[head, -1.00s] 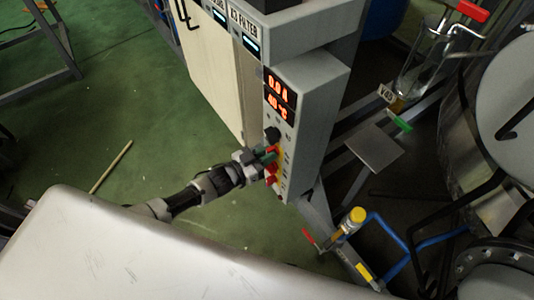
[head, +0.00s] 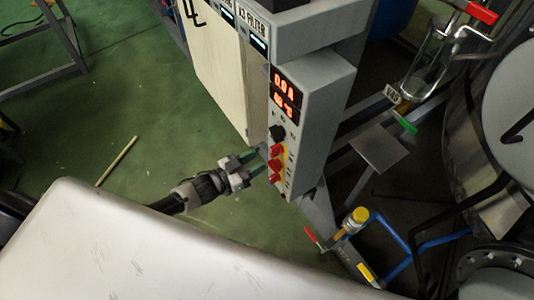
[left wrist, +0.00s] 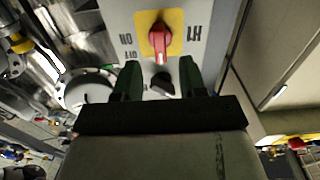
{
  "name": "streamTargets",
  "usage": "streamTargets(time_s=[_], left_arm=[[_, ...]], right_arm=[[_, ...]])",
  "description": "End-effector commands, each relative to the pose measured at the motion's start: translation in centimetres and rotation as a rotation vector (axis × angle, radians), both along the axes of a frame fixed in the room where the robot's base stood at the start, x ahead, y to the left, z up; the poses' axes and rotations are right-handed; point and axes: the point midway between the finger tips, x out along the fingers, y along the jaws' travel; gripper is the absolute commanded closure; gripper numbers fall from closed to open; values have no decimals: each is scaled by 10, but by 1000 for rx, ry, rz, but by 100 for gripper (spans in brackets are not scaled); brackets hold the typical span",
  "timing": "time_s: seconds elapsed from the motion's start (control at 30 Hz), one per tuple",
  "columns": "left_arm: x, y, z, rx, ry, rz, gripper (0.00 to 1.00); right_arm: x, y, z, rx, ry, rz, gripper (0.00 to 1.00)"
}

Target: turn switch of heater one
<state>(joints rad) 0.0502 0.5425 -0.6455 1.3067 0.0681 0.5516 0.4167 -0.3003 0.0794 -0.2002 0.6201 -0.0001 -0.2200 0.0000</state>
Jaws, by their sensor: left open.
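The heater control box (head: 297,120) stands in the middle of the head view, with a lit red display, a black knob (head: 277,132) and several red switches on its narrow face. In the left wrist view, the red switch marked H1 (left wrist: 158,42) sits on a yellow plate beside ON and OFF lettering, its handle roughly along the picture's vertical. The black knob (left wrist: 162,84) shows between my fingers. My left gripper (head: 260,162) is open and empty, its green fingers pointing at the box, with a small gap before the switches. My right gripper is not in view.
A pale table-like surface (head: 150,240) fills the lower left. A yellow-capped valve (head: 359,215) with blue pipes is at lower right. Glassware and metal vessels crowd the right side. Green floor (head: 130,90) is open to the left of the box.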

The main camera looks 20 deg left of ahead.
Motion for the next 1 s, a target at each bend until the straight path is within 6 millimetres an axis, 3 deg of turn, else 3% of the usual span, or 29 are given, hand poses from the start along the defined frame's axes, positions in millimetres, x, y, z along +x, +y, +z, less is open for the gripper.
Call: streamTargets(time_s=[0.1,0.3,0.9,1.0], left_arm=[[-19,15,0,2,2,1,58],[-36,28,0,0,0,1,58],[-39,31,0,-1,1,2,58],[-40,34,-8,19,25,27,58]], right_arm=[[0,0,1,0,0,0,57],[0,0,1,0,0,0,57],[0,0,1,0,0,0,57],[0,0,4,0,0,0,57]])
